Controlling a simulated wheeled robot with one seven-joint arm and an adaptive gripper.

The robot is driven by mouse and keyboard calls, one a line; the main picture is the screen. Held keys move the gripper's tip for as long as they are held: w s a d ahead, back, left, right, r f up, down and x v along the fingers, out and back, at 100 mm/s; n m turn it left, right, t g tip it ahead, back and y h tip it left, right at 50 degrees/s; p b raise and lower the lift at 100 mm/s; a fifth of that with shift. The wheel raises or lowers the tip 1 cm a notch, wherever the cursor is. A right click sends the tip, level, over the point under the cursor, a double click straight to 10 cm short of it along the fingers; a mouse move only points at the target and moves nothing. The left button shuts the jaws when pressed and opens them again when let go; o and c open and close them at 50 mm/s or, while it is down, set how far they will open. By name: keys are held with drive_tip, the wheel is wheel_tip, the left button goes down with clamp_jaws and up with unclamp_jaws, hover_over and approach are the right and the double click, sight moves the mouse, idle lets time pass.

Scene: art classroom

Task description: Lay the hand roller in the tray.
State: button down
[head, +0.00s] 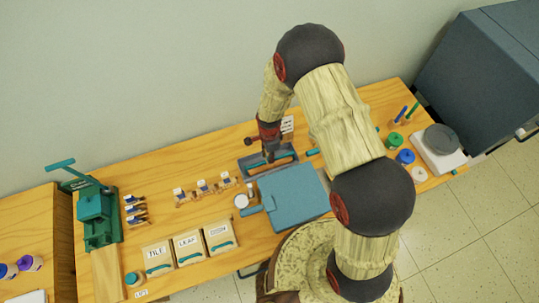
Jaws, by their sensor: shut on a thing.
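The tray (242,163) is a shallow dark grey box near the back of the bench, with a teal strip along its inside. My gripper (269,156) points down over the tray and is shut on what seems to be the hand roller. A dark reddish-brown knob or handle (250,141) sticks out to the left of the gripper, above the tray's back edge. The rest of the roller is hidden by the fingers or too small to make out. I cannot tell whether it touches the tray.
A blue board (294,196) lies in front of the tray, with a small white-topped round jar (241,201) to its left. A white label card (287,124) stands behind. Labelled boxes (187,247) and a green press (97,214) are further left.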

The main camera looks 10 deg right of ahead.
drive_tip(key=c, duration=1.6)
unclamp_jaws()
drive_tip(key=o, duration=0.4)
drive_tip(key=shift+o, duration=0.2)
drive_tip(key=shift+r, duration=0.1)
drive_tip(key=shift+r+p, duration=2.8)
drive_tip(key=shift+r, duration=2.15)
drive_tip(key=shift+f, duration=0.1)
